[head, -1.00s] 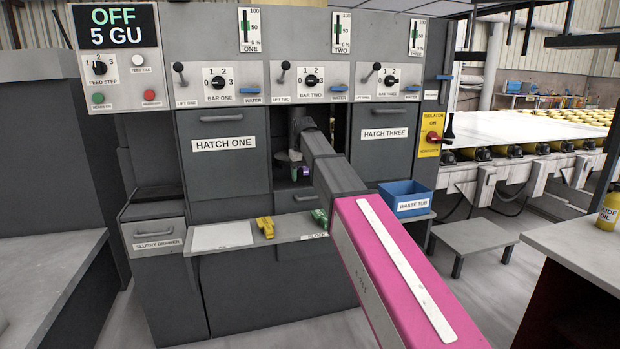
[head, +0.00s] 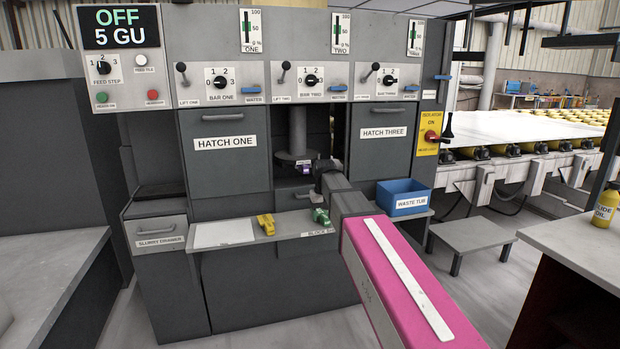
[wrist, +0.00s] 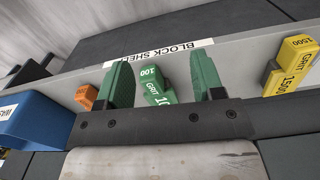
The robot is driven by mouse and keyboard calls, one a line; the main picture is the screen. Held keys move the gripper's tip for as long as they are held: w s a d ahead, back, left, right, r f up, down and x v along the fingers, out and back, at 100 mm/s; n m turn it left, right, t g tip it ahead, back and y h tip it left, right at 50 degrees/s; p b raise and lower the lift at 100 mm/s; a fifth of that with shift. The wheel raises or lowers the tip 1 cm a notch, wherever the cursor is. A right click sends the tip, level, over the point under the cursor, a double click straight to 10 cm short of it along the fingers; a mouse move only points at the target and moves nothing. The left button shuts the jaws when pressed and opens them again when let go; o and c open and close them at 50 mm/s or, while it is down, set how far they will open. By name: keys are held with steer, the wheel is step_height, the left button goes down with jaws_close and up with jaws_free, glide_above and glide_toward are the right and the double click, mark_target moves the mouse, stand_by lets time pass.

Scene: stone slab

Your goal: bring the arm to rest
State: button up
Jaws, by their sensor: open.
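My arm (head: 395,275), pink with a white strip, reaches from the lower right towards the machine's middle opening. In the wrist view my gripper (wrist: 160,62) is open, with two green fingers apart. A green block marked 100 GRIT (wrist: 157,88) shows between and beyond them on the block shelf (wrist: 235,72); the gap to it cannot be told. The green block also shows in the head view (head: 320,217), left of the arm.
A yellow 1500 block (wrist: 291,68) and orange block (wrist: 87,96) lie on the shelf. A blue waste tub (head: 404,197) stands close right of my arm. A purple piece (head: 304,169) is in the opening. A low stool (head: 472,233) stands right, with clear floor around it.

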steer(key=s+d+f+m, duration=0.1)
steer(key=s+d+f, duration=0.6)
steer(key=s+f, duration=0.4)
steer(key=s+d+f+m, duration=0.1)
steer(key=s+d+f, duration=0.6)
steer(key=s+f, duration=0.4)
steer(key=shift+f, duration=0.2)
